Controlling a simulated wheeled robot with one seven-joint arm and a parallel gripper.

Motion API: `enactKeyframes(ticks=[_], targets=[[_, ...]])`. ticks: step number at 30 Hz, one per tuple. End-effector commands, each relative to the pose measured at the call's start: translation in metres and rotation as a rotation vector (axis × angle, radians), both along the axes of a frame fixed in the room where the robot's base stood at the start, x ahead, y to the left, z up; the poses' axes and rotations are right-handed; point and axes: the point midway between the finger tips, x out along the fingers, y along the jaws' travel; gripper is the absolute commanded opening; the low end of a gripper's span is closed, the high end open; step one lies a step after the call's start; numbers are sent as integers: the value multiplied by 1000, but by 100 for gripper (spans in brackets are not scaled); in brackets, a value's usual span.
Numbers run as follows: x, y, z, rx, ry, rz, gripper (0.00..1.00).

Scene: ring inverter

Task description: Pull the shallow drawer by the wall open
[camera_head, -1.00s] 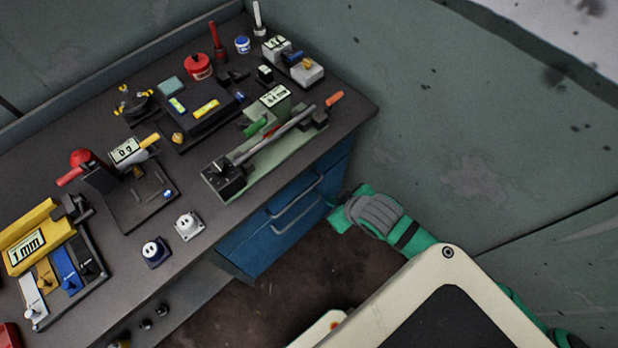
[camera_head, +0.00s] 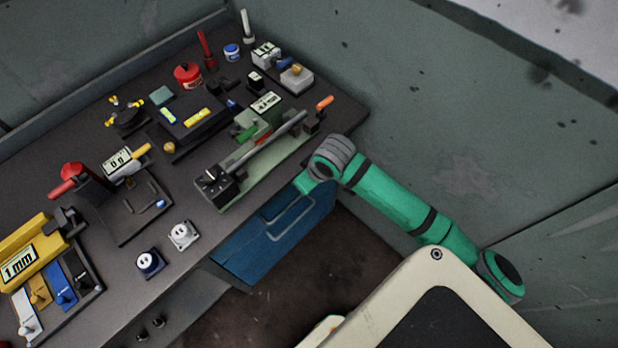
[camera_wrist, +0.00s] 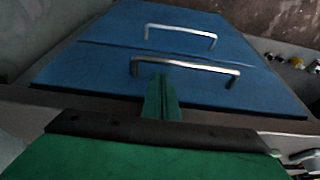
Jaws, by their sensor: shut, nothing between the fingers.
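Two blue drawer fronts sit under the bench beside the wall, in one blue cabinet (camera_head: 250,260). In the wrist view, a thin seam parts the near blue front (camera_wrist: 90,75) from the far one (camera_wrist: 120,22). Each has a metal bar handle: the near handle (camera_wrist: 205,66) and the far handle (camera_wrist: 180,29). No gap shows at the fronts. My gripper (camera_wrist: 163,80) is shut and empty, its tips just overlapping the near handle in the picture. I cannot tell whether they touch. In the head view, my green arm hides the gripper.
The dark bench top (camera_head: 210,235) overhangs the drawers, with a green-based lever fixture (camera_head: 265,160) near its edge. The wall (camera_head: 470,130) stands close to the right of the cabinet. The brown floor (camera_head: 290,290) before the drawers is clear.

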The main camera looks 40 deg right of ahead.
Motion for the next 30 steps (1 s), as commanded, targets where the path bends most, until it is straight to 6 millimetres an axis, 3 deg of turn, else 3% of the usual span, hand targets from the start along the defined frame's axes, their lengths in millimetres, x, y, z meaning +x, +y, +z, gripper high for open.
enactKeyframes(ticks=[3,10,24,30], targets=[[6,1,-17,2,1,1,0],[12,1,-33,0,0,1,0],[12,2,-35,-1,-1,4,0],[0,10,-34,0,-1,21,0]])
